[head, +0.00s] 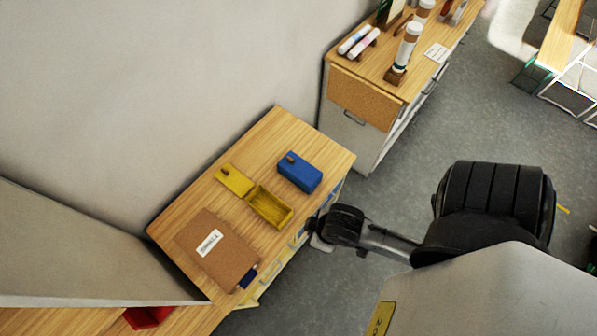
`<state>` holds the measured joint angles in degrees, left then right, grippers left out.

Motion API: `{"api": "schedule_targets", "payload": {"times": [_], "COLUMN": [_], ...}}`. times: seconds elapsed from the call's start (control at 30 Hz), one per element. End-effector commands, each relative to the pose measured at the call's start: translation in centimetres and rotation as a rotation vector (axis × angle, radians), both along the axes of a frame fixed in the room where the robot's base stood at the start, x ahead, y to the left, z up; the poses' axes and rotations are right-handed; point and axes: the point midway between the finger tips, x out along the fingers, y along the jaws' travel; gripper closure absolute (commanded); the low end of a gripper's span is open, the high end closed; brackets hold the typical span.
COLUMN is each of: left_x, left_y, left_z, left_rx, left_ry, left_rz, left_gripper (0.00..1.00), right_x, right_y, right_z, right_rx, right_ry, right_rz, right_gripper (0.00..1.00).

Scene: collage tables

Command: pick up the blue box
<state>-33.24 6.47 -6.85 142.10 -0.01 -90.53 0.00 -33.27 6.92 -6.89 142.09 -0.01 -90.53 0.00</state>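The blue box (299,172) sits shut on the wooden table top, near its far right edge. A small brown knob shows on its top. My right arm comes in from the right, and its end with my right gripper (316,232) is beside the table's right edge, below and right of the blue box and apart from it. The fingers are too small and dark to tell open from shut. My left gripper is not in view.
An open yellow box (270,207) and a flat yellow piece with a knob (234,180) lie left of the blue box. A brown board (217,249) with a white label lies nearer. A cabinet (362,100) with bottles and rolls stands behind. Grey floor lies right of the table.

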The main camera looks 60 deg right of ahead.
Motion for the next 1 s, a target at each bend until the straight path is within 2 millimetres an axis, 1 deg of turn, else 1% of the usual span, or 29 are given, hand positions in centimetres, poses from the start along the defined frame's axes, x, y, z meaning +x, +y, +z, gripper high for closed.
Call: {"api": "schedule_targets", "payload": {"times": [0.23, 0.8, 0.83, 1.0], "left_x": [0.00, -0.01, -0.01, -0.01], "left_y": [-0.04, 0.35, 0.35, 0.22], "left_z": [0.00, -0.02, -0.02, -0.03], "left_rx": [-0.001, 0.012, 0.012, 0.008], "left_ry": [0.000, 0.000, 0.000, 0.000], "left_rz": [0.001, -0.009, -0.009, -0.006], "left_gripper": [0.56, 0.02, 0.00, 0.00], "right_x": [0.02, 0.03, 0.04, 0.04], "right_y": [-0.15, 0.07, 0.09, 0.15], "right_z": [0.00, 0.02, 0.03, 0.02], "right_rx": [-0.005, 0.003, 0.003, 0.006], "right_ry": [-0.001, -0.001, -0.001, -0.001], "right_rz": [0.003, -0.002, -0.003, -0.003], "right_gripper": [1.00, 1.00, 1.00, 1.00]}}
